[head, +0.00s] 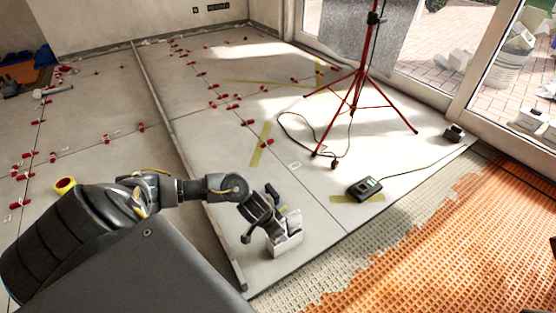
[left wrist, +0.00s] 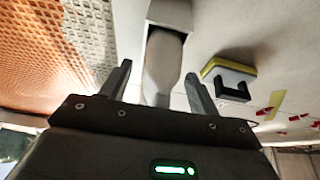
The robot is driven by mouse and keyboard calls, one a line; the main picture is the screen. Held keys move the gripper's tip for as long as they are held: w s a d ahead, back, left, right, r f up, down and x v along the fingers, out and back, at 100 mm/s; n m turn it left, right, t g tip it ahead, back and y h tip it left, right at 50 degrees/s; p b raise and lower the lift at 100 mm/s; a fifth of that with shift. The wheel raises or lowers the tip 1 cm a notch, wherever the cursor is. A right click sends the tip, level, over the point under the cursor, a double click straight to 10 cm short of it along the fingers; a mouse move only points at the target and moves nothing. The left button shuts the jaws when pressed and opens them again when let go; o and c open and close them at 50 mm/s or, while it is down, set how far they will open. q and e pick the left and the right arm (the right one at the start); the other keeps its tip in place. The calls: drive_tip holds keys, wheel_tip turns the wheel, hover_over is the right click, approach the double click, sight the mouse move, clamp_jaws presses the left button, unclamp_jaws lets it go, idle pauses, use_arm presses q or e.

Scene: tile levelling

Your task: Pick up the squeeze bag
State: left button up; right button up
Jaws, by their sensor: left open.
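A pale grey-white object, which looks like the squeeze bag (head: 287,241), is on the large grey tiles near the front edge of the tiled area. In the left wrist view the pale rounded bag (left wrist: 163,65) runs between my open fingers, with a boxy grey part at its far end. My left gripper (head: 268,212) is just above and beside it in the head view, partly covering it. The left wrist view shows the two fingers (left wrist: 158,88) apart, one on each side of the bag; I cannot tell whether they touch it. My right gripper is not in view.
A red tripod (head: 361,85) stands behind, with a cable across the tiles. A dark device with a lit display (head: 364,188) lies to the right. Red levelling wedges (head: 233,107) are scattered on the joints.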

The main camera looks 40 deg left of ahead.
use_arm(q)
drive_tip(key=shift+w+f, duration=0.25)
drive_tip(key=shift+f, duration=0.25)
drive_tip(key=shift+c, duration=0.3)
drive_tip(key=c, duration=0.9)
drive_tip(key=shift+o, duration=0.2)
drive_tip(key=shift+r, duration=0.15)
